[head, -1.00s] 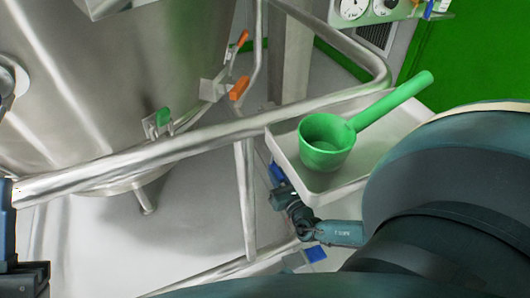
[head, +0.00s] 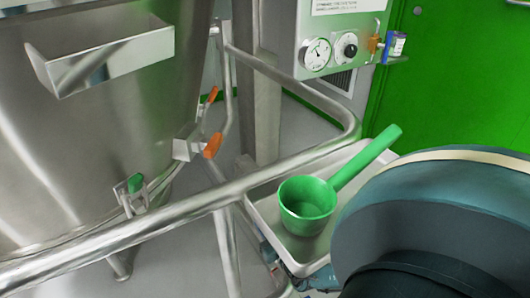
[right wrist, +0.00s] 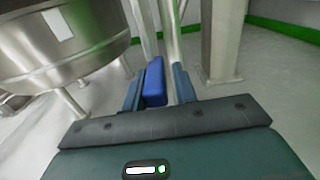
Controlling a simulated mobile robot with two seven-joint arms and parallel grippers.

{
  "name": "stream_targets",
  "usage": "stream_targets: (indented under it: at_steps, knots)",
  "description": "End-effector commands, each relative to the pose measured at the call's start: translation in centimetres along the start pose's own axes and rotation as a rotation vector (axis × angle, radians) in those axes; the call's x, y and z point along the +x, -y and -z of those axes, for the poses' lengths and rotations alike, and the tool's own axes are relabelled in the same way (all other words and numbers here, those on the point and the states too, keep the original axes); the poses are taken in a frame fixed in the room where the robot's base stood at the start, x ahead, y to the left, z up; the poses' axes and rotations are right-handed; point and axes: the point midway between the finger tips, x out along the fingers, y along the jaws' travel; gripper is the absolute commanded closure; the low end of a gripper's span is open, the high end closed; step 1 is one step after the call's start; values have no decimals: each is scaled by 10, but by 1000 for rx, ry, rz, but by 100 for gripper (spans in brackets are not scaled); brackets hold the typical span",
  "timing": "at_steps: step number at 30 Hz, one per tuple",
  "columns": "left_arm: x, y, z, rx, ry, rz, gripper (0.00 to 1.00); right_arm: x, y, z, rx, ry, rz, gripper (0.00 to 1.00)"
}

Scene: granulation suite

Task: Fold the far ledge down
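A pale, shallow tray-like ledge (head: 262,212) sits level beyond the steel rail in the head view. A green scoop (head: 308,203) rests on it, handle pointing up and right. I cannot tell whether this is the far ledge the task names. My right arm fills the lower right, and part of it shows below the tray. In the right wrist view my right gripper (right wrist: 158,92) has its fingers apart. A blue block (right wrist: 154,80) shows between them, nearer the left finger, with a gap to the right finger. Contact is unclear. My left gripper is out of view.
A steel rail (head: 180,212) crosses in front of the tray. A steel vessel (head: 90,130) with an open steel box (head: 110,62) stands left. A gauge panel (head: 340,42) stands behind the tray.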

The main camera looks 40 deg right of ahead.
Motion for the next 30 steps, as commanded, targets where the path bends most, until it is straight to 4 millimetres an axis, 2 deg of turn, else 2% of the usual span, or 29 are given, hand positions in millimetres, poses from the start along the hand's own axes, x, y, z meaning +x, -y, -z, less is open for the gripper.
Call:
stream_targets:
  at_steps: [1, 5, 14, 20, 30]
  knots:
    - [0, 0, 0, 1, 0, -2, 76, 0, 0, 0, 1, 1, 1, 68]
    - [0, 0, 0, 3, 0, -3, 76, -1, -1, 0, 4, -1, 0, 58]
    - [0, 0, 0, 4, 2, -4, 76, -6, -2, 1, 6, -4, -2, 58]
    - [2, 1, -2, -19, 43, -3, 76, -36, -2, 0, 6, -7, -3, 58]
    - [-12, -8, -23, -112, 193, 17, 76, -109, -1, 0, 5, -6, -2, 58]
